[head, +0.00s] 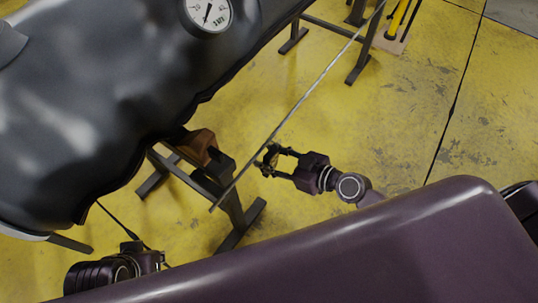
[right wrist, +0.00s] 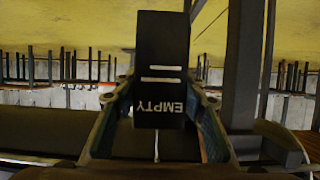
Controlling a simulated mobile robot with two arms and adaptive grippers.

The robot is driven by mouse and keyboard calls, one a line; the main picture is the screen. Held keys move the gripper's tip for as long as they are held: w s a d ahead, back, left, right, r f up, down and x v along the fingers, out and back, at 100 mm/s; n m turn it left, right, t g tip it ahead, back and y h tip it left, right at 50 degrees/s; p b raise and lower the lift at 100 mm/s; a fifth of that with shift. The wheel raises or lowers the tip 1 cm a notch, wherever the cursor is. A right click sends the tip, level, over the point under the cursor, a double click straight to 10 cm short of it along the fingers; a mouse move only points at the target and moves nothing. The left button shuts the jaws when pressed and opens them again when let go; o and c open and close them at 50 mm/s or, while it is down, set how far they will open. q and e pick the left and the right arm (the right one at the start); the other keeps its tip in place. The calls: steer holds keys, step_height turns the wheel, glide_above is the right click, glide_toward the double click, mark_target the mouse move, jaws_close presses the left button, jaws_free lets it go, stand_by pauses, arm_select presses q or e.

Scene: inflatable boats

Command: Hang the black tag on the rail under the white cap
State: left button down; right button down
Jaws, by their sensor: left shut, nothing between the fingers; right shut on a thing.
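The black tag (right wrist: 161,68) fills the middle of the right wrist view, with white "EMPTY" lettering upside down and two white lines. My right gripper (right wrist: 160,108) is shut on it. In the head view this gripper (head: 268,160) is just right of the thin grey rail (head: 311,88), above the floor; the tag cannot be made out clearly there. Whether it touches the rail cannot be told. My left gripper (head: 153,260) is at the lower left, shut and empty, partly hidden by my own body. I cannot make out a white cap in either view.
A large grey inflatable boat (head: 85,95) with a round pressure gauge (head: 207,14) fills the upper left. Dark stands (head: 232,215) are under and beside it. A brown block (head: 198,148) sits by the boat's edge. Yellow floor (head: 420,110) is open to the right.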

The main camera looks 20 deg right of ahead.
steer(key=c, duration=1.1)
jaws_free()
steer(key=shift+s+f, duration=0.1)
steer(key=shift+c, duration=0.2)
steer(key=v, duration=1.2)
steer(key=shift+a, duration=0.15)
